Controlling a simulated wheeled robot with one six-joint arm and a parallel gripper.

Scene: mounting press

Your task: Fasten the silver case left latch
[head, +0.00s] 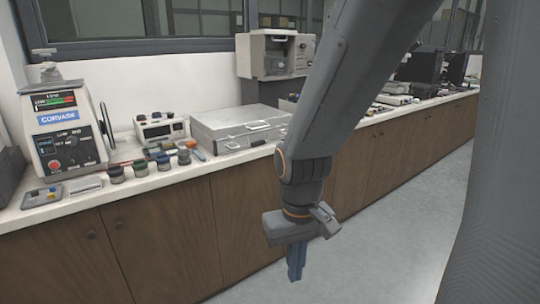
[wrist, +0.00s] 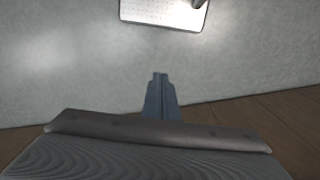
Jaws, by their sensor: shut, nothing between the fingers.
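The silver case (head: 230,127) lies flat on the counter, and its lid looks down. Small pale fittings show along its front side, one near the left (head: 232,145) and one farther right (head: 258,142). They are too small to tell whether a latch is fastened. My gripper (head: 295,276) hangs pointing down in front of the cabinets, right of the case and below the counter top, well apart from it. In the wrist view the fingers of my gripper (wrist: 160,76) are together and empty. The case does not show in the wrist view.
A press machine (head: 65,130), a small meter (head: 160,130) and several small jars (head: 140,168) stand left of the case. A grey-white instrument (head: 275,53) stands behind it. Wooden cabinets (head: 170,240) front the counter. The floor (head: 400,240) is clear.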

